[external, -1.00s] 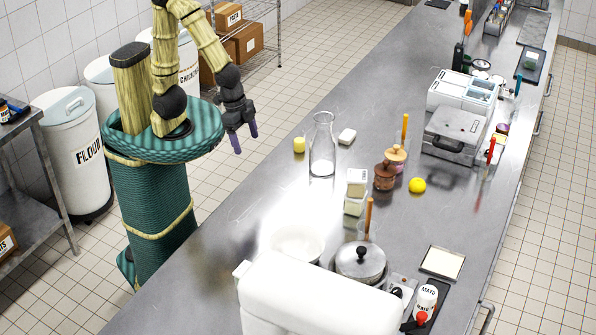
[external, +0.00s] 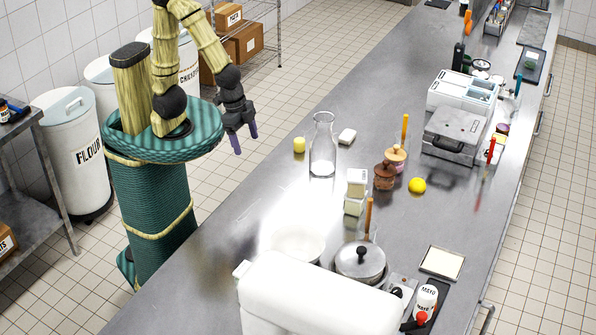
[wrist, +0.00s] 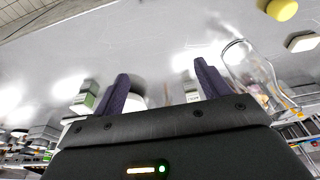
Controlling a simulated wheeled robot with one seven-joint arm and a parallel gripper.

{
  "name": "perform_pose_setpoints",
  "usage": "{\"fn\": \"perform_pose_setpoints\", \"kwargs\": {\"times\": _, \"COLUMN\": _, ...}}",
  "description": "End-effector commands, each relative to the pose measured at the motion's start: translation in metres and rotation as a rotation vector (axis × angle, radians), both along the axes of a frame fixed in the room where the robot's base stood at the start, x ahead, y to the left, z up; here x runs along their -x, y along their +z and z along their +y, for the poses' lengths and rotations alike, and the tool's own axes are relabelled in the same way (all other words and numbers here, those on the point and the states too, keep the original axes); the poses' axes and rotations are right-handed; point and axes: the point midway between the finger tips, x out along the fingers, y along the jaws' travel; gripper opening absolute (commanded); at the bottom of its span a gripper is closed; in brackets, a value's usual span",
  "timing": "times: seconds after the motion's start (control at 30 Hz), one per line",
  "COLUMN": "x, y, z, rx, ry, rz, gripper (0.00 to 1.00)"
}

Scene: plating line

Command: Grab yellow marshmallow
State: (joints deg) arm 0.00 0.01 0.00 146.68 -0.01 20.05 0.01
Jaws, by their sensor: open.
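A small yellow marshmallow (external: 299,145) stands on the steel counter near its left edge, left of the glass bottle. In the wrist view the yellow marshmallow (wrist: 282,9) is at the top right corner, partly cut off by the frame. My gripper (external: 243,138) is open and empty, held in the air off the counter's left edge, left of the marshmallow and apart from it. In the wrist view my gripper's two purple fingers (wrist: 160,92) are spread with nothing held between them.
A clear glass bottle (external: 322,150) stands right of the marshmallow, with a white block (external: 347,136) behind it. The counter's left edge is mostly clear.

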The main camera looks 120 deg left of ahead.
Motion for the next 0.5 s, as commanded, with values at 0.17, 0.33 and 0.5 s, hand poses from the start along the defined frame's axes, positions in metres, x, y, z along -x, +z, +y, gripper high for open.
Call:
{"fn": "perform_pose_setpoints", "kwargs": {"times": 0.17, "x": 0.0, "y": 0.0, "z": 0.0, "rx": 0.0, "ry": 0.0, "rz": 0.0, "gripper": 0.62}}
{"fn": "perform_pose_setpoints", "kwargs": {"times": 0.33, "x": 0.0, "y": 0.0, "z": 0.001, "rx": -0.001, "ry": 0.0, "rz": -0.001, "gripper": 0.62}}
{"fn": "perform_pose_setpoints", "kwargs": {"times": 0.5, "x": -0.01, "y": -0.006, "z": 0.023, "rx": -0.033, "ry": 0.007, "rz": -0.027, "gripper": 0.62}}
